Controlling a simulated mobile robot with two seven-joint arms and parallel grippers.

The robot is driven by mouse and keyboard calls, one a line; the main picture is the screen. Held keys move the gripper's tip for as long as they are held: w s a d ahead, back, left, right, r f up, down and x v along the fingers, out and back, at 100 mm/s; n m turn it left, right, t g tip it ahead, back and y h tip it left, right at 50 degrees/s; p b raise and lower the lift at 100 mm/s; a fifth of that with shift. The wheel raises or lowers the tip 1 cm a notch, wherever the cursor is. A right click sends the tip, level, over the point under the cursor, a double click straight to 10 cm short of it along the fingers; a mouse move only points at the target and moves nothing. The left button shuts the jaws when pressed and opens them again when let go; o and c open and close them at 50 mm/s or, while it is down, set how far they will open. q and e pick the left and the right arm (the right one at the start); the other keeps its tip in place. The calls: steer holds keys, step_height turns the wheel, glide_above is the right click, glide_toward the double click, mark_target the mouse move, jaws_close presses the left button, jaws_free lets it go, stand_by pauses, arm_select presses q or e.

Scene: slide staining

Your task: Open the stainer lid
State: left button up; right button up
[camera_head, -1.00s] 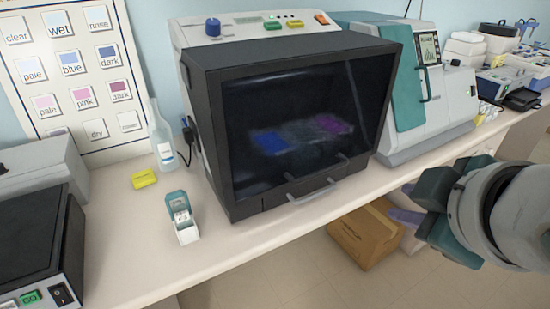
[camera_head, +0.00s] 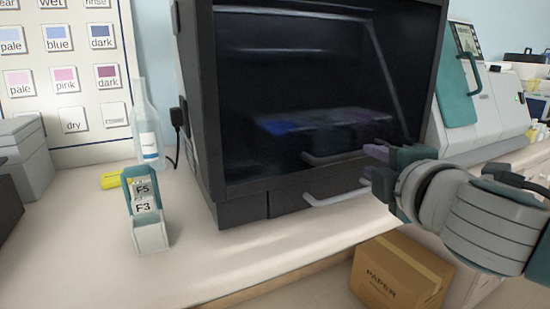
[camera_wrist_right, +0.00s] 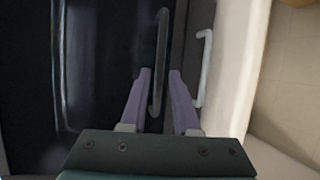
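The stainer (camera_head: 205,120) is a large black-fronted box with a dark glass lid (camera_head: 290,70), which is closed. A bar handle (camera_head: 330,158) runs along the lid's lower edge; a lighter handle (camera_head: 338,196) sits below it on the front panel. My right gripper (camera_head: 371,164) is at the right end of the handles, close to the front. In the right wrist view its two purple fingers (camera_wrist_right: 160,92) are apart, with the dark lid handle (camera_wrist_right: 161,45) appearing between them. The lighter handle (camera_wrist_right: 204,65) is right of the fingers. Contact cannot be told. My left gripper is out of view.
A slide box (camera_head: 150,236) with an open teal lid, a wash bottle (camera_head: 147,135) and a yellow block (camera_head: 110,180) stand on the counter left of the stainer. A teal and white machine (camera_head: 485,115) is at the right. A cardboard box (camera_head: 395,275) is below the counter.

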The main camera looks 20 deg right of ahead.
mark_target(360, 156)
steer(key=b+x, duration=0.1)
steer(key=x, duration=0.6)
steer(key=shift+c, duration=0.3)
jaws_close()
steer(key=shift+d, duration=0.1)
stand_by(0.9)
